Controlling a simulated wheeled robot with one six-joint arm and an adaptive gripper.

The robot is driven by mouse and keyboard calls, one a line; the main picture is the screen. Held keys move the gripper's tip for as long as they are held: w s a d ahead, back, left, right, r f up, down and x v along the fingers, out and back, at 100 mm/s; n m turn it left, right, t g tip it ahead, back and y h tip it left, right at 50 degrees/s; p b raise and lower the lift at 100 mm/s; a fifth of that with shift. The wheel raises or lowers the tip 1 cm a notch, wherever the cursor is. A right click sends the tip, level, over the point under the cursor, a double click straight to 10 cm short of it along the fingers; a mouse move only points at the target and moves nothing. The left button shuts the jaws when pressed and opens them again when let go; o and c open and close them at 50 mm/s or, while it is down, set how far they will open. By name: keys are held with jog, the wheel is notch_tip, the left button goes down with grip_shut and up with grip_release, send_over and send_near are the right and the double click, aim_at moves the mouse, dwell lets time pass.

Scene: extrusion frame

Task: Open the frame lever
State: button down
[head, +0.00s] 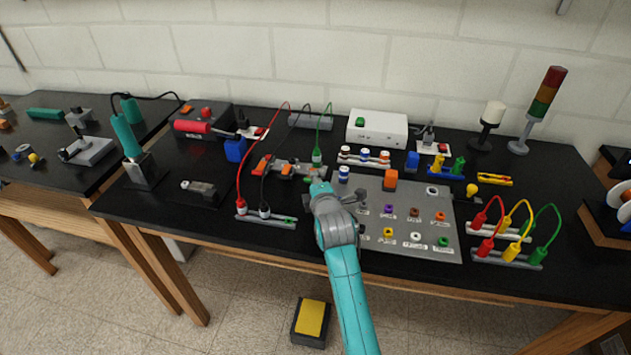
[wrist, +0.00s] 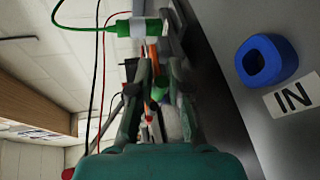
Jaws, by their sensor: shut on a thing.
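The grey extrusion frame (head: 300,170) lies on the black bench in the head view, left of the grey panel, with orange levers along it. My gripper (head: 318,184) is at the right end of the frame, just below the green-topped plug. In the wrist view my gripper (wrist: 160,68) has its two fingers close together on a small orange piece, which looks like the frame lever (wrist: 152,54). My fingers hide most of it, and its angle cannot be told.
A green and white plug (wrist: 137,27) with a green wire stands close beside my fingertips. Red and black wires arch over the left of the frame. The grey panel (head: 410,238) with labelled sockets lies right; its blue ring (wrist: 266,62) is near my gripper.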

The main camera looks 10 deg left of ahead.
jog(key=g, duration=0.1)
jog(key=r+m+g, duration=0.1)
jog(key=g, duration=0.1)
jog(key=r+g, duration=0.1)
jog(key=g, duration=0.1)
jog(key=shift+w+r+h, duration=0.2)
jog(key=shift+w+h, duration=0.2)
jog(key=g, duration=0.1)
jog(key=r+m+g, duration=0.1)
jog(key=g, duration=0.1)
jog(key=shift+w, duration=0.4)
jog(key=shift+w+r+m+g, duration=0.2)
jog(key=shift+w+m+g, duration=0.1)
jog(key=shift+g, duration=0.8)
jog(key=c, duration=1.1)
grip_release()
jog(key=shift+r, duration=0.15)
